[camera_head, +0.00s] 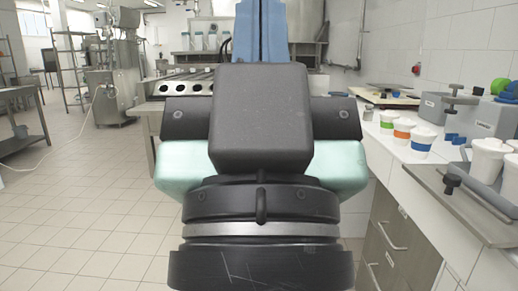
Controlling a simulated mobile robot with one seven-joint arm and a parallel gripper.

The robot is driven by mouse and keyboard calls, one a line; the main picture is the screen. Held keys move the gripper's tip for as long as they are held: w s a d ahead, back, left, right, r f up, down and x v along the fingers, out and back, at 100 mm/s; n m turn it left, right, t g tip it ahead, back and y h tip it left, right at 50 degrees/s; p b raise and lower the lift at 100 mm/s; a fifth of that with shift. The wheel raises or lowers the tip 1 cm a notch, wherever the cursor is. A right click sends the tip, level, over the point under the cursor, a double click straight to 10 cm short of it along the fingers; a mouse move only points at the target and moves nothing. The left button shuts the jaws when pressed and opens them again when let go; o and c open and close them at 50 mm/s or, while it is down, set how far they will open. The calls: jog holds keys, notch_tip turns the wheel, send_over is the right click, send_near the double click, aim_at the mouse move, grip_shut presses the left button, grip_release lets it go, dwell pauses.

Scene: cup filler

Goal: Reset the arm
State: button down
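My gripper (263,22) is large in the middle of the head view, seen from behind and pointing away from me. Its wrist has a black collar and a silver ring. Its body is mint green with a dark cover. Two blue fingers stand side by side above the cover with only a thin dark seam between them, so the gripper looks shut. The finger ends are cut off by the top edge. I see nothing held between them.
A white counter (395,165) with drawers runs along the right. It bears white cups with green (388,122), orange (403,130) and blue (422,140) bands and a metal device (470,112). A metal machine (113,65) stands back left. The tiled floor (85,205) at left is clear.

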notch_tip(320, 180, up, 35)
jog(key=p, duration=3.2)
jog(key=shift+f, duration=0.2)
